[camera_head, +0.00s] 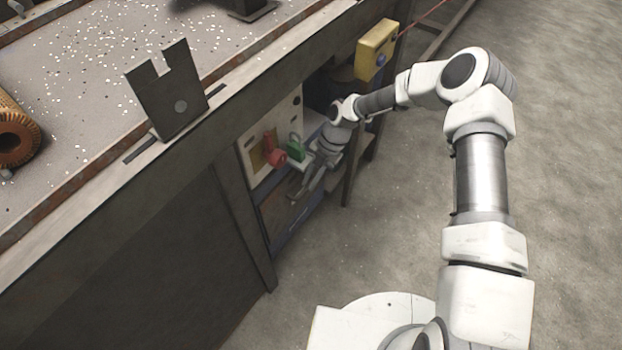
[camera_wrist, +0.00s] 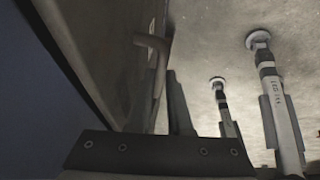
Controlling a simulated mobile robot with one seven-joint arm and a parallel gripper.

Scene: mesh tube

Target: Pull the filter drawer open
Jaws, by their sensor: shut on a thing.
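The filter drawer (camera_head: 284,218) is a dark brownish front with a bluish edge, low in the cabinet under the workbench. In the wrist view its front (camera_wrist: 105,45) rises on the left as a grey-brown panel, with a pale bar-shaped handle (camera_wrist: 154,42) on its right side. My gripper (camera_head: 302,191) reaches down to the upper part of the drawer front and is shut on the handle. In the wrist view a dark finger (camera_wrist: 180,108) stands beside the handle. The exact contact is partly hidden. I cannot tell how far out the drawer stands.
Above the drawer, a pale panel (camera_head: 250,151) carries a red lever (camera_head: 274,152) and a green part (camera_head: 296,149) close to my wrist. A yellow box (camera_head: 376,48) hangs on the bench side. A bench leg (camera_head: 358,168) stands right of my gripper. Open concrete floor (camera_head: 390,220) lies in front.

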